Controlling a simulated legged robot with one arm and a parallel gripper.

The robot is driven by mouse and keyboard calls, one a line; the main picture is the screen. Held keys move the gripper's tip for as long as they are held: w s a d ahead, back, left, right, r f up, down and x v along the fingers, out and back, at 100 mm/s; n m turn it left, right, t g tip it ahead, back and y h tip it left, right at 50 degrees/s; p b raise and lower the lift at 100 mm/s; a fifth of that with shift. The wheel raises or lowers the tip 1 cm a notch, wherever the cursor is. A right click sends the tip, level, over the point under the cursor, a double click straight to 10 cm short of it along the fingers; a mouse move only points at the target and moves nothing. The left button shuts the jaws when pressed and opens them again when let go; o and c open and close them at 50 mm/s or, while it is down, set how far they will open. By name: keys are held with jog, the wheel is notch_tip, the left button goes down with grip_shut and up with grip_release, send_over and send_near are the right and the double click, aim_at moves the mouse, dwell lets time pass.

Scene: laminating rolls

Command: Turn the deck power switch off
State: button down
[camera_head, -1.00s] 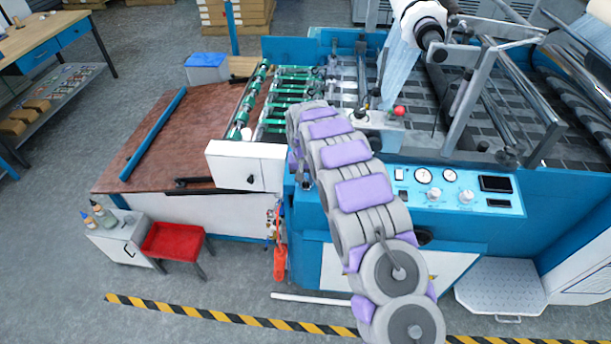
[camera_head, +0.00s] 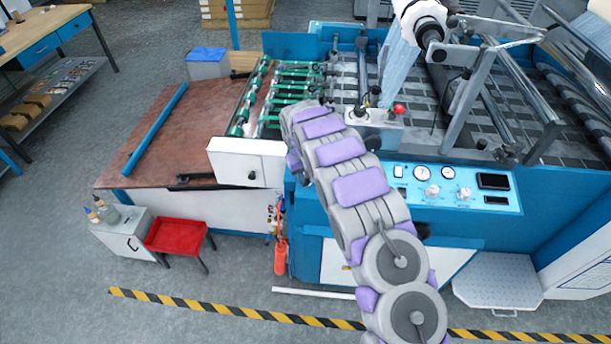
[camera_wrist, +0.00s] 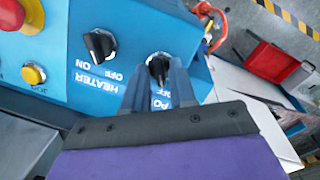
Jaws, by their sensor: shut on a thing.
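The power switch (camera_wrist: 158,63) is a black rotary knob on a blue panel (camera_wrist: 130,22) in the wrist view. Its white label is partly covered by my fingers; "OFF" and "PO" show upside down. My gripper (camera_wrist: 159,74) has its two grey fingers on either side of the knob and is shut on it. The fingers hide part of the knob, so its exact pointer angle is hard to tell. In the head view my arm reaches to the machine's left part, and the gripper and the switch are hidden behind it.
A similar black heater knob (camera_wrist: 100,44) sits close beside the power switch. A yellow button (camera_wrist: 33,74) and a red button (camera_wrist: 10,15) are farther left on the panel. A red stool (camera_head: 178,237) and a small white cabinet (camera_head: 124,236) stand on the floor at left.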

jog(key=c, duration=1.2)
grip_release()
jog(key=shift+w+a, duration=0.1)
notch_tip(320, 180, up, 17)
jog(key=a+p, duration=0.1)
jog(key=a, duration=0.1)
jog(key=shift+s, duration=0.45)
jog(key=shift+d, duration=0.15)
